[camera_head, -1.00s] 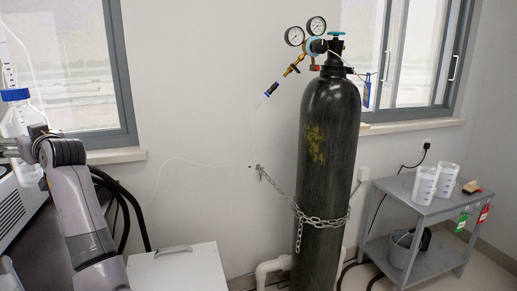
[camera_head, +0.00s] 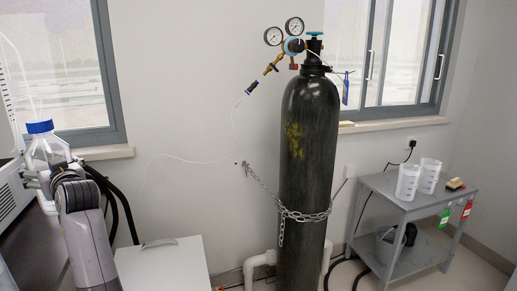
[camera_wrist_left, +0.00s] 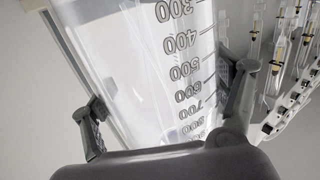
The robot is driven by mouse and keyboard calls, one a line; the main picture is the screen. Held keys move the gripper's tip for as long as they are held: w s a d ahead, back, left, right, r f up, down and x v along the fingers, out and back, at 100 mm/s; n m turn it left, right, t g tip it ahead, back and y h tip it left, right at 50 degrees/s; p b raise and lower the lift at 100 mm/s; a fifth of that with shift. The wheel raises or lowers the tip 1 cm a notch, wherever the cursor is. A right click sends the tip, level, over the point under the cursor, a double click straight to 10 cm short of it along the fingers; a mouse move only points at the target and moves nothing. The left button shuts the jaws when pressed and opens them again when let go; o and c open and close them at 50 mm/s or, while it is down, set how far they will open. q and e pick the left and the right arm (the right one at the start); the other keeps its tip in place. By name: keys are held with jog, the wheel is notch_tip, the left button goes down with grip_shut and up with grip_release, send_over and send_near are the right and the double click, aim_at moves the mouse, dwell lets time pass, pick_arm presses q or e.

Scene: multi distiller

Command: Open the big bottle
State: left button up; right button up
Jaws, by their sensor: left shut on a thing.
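A tall black gas cylinder (camera_head: 306,150) stands upright against the wall, with a teal handwheel (camera_head: 315,33) on top and a regulator with two round gauges (camera_head: 273,36) at its upper left. A clear bottle with a blue cap (camera_head: 40,127) is at the left edge of the head view. My left gripper (camera_wrist_left: 163,108) is shut on this bottle, one finger on each side of its clear wall with printed volume marks (camera_wrist_left: 180,70). The gripper is far left of the cylinder; in the head view my wrist partly hides it. My right gripper is not in view.
A chain (camera_head: 300,216) loops around the cylinder to the wall. A white box (camera_head: 165,268) stands low left of it. A grey two-shelf cart (camera_head: 400,200) on the right holds two white beakers (camera_head: 408,182). Thin tubing (camera_head: 200,160) hangs along the wall.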

pick_arm(q)
jog(key=s+d+f+m+t+h, duration=0.4)
jog(key=s+d+f, duration=0.3)
jog(key=d+f, duration=0.45)
jog(key=s+d+f+m+t+h, duration=0.2)
jog(key=s+d+f+m+h, duration=0.2)
jog(key=s+d+f+h, duration=0.7)
jog(key=s+d+m+y, duration=0.1)
jog(key=s+d+m, duration=0.15)
jog(key=d, duration=0.65)
jog(key=s+r+p, duration=0.8)
jog(key=r+p, duration=0.4)
jog(key=p, duration=0.3)
jog(key=shift+s+d+t, duration=0.2)
jog(key=shift+t, duration=0.1)
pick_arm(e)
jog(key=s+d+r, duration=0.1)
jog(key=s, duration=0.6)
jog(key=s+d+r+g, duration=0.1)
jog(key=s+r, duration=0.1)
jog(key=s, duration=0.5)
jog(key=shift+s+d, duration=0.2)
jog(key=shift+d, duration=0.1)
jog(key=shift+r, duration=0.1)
